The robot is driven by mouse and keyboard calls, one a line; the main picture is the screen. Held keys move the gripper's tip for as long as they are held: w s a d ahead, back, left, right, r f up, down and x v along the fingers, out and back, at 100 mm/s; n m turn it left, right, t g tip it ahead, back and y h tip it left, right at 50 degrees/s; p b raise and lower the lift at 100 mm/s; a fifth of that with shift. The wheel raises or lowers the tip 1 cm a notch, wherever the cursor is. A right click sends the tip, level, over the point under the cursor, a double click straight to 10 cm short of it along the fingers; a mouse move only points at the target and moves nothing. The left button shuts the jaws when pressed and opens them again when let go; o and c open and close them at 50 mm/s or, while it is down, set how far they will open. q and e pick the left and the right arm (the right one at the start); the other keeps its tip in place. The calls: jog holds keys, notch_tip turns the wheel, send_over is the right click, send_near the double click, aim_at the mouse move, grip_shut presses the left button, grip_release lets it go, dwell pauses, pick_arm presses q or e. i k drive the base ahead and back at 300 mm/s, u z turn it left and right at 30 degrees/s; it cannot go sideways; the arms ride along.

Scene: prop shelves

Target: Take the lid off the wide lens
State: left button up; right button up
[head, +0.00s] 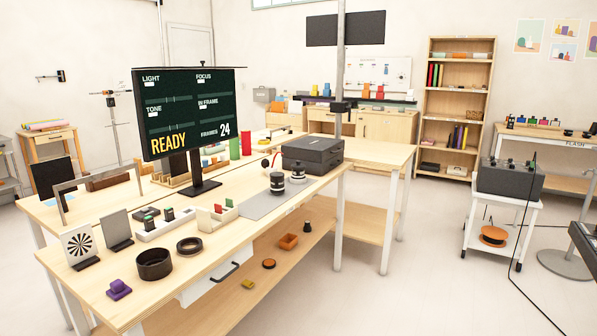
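Several lens-like things are on the long wooden table, and I cannot tell which is the wide lens. A wide, short black cylinder (154,264) sits near the front left corner, with a dark hollow top. A flatter black ring (189,245) lies to its right. A dark cylinder with a light band (277,184) stands upright on a grey mat (256,207). A second small dark-topped cylinder (298,173) stands behind it. I cannot make out a separate lid on any of them. Neither of my grippers is in view.
A monitor (190,115) stands mid-table, with a black box (312,152) to its right. A lower shelf (220,300) holds small items.

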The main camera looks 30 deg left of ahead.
aim_at(297, 166)
jog(key=u, duration=0.45)
jog(key=k, duration=0.5)
jog(key=z, duration=0.35)
jog(key=i, duration=3.8)
jog(key=u, duration=1.1)
